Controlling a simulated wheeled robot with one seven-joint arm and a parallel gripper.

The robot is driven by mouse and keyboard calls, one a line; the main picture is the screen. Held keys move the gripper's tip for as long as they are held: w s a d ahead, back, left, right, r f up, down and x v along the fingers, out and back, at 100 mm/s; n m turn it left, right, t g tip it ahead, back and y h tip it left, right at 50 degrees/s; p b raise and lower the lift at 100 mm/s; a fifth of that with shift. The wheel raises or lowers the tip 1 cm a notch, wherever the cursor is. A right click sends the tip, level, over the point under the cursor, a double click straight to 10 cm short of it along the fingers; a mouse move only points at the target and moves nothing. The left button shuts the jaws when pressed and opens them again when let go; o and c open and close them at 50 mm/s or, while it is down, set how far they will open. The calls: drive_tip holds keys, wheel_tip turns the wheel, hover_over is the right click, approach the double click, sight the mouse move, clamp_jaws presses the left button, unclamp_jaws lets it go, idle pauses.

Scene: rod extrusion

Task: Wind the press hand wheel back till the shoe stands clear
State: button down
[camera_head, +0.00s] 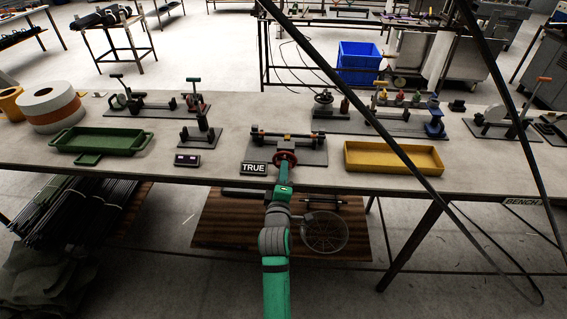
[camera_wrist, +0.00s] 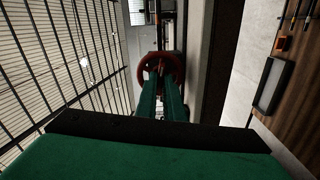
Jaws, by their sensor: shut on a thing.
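The press hand wheel (camera_head: 284,156) is a dark red ring at the front of a press (camera_head: 298,139) on a dark base plate. The press stands at the bench's front edge beside a sign reading TRUE (camera_head: 254,168). In the wrist view the red wheel (camera_wrist: 160,66) is upright at the ends of my green fingers. My gripper (camera_head: 284,165) reaches up from the front and is shut on the wheel; it also shows in the wrist view (camera_wrist: 162,86). The shoe and its clearance cannot be told, as the wheel and my fingers hide that part.
A green tray (camera_head: 64,147) lies left on the bench (camera_head: 225,172) and a yellow tray (camera_head: 346,158) lies right of the press. Several small fixtures stand behind. Thin dark diagonal posts (camera_head: 407,160) cross the view at right.

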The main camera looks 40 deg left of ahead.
drive_tip(key=shift+f, duration=0.1)
drive_tip(key=shift+n, duration=1)
drive_tip(key=shift+n, duration=1)
drive_tip(key=shift+n, duration=1)
drive_tip(key=shift+n, duration=1)
